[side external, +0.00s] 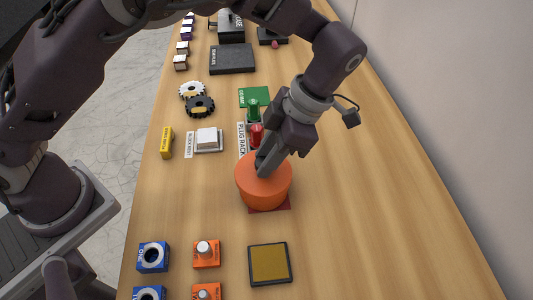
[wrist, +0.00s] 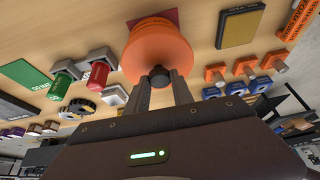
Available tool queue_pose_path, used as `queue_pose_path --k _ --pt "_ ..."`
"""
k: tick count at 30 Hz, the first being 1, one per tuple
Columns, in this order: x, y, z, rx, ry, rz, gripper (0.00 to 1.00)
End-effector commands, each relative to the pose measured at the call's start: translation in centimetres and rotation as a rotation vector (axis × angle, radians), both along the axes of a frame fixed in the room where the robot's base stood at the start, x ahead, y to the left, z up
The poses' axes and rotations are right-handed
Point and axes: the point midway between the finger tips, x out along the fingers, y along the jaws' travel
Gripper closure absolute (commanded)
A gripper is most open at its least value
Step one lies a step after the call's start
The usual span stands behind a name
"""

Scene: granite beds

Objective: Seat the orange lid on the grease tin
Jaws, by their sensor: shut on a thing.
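The orange lid (side external: 262,192) is round, with a dark knob on top that shows in the wrist view (wrist: 158,76). My gripper (side external: 262,166) is shut on this knob; its two fingers also show in the wrist view (wrist: 160,92). The lid is over a dark red square pad (side external: 284,206), whose edge also shows in the wrist view (wrist: 166,14). No grease tin stands out separately from the orange shape. I cannot tell whether the tin is beneath the lid or whether the two touch.
A red plug (side external: 256,134) and a green plug (side external: 253,110) stand close behind the lid. A white block (side external: 207,139) is to the left. A yellow-topped dark tray (side external: 269,264) and orange blocks with pegs (side external: 206,254) are in front. The table's right side is clear.

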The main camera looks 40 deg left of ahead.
Motion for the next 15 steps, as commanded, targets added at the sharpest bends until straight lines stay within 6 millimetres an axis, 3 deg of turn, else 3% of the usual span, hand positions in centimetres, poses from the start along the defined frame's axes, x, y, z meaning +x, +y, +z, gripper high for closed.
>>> queue_pose_path --k 15 --pt "-0.02 0.01 -0.79 0.000 0.001 0.000 1.00"
